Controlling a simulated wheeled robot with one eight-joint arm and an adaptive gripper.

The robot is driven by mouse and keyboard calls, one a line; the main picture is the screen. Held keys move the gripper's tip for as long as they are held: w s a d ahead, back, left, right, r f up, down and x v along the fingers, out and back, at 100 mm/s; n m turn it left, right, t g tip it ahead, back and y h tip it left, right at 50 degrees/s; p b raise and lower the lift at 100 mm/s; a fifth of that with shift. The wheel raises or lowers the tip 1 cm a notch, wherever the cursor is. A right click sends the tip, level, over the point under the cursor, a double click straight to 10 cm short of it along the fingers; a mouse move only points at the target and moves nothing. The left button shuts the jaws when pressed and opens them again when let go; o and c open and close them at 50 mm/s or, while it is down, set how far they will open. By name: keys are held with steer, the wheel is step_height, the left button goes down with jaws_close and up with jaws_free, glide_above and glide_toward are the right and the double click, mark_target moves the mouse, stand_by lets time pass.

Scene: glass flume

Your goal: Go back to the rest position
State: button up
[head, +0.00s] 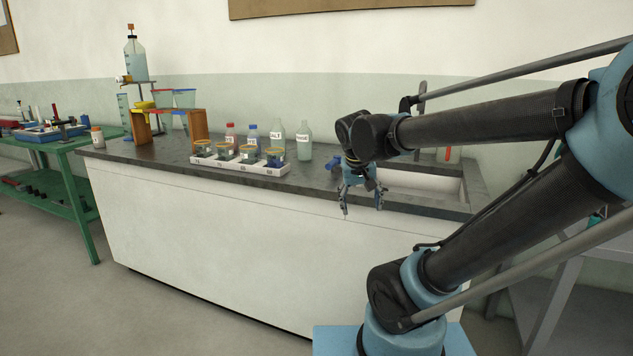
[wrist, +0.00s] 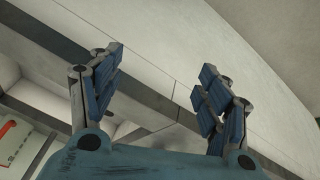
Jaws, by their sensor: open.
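My gripper (head: 361,204) hangs at the front edge of the bench in the head view, with its fingers pointing down in front of the white bench front. It is open and nothing shows between its fingers. In the wrist view, its two blue-padded fingers (wrist: 163,95) stand wide apart. My arm reaches in from the right of the head view and hides part of the bench and the sink area.
The dark-topped bench (head: 330,183) carries a white tray (head: 237,166) of several jars, bottles (head: 303,141) behind it and a wooden stand (head: 198,125). A sink (head: 420,182) lies right of my gripper. A green table (head: 75,185) stands left; floor in front is clear.

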steer(key=s+d+f+g+y, duration=0.1)
steer(key=s+d+f, duration=0.5)
steer(key=s+f, duration=0.5)
steer(key=shift+s+g+y, duration=0.3)
steer(key=shift+s+y, duration=0.1)
steer(key=shift+s, duration=0.45)
steer(key=shift+w+f, duration=0.25)
steer(key=shift+w, duration=0.2)
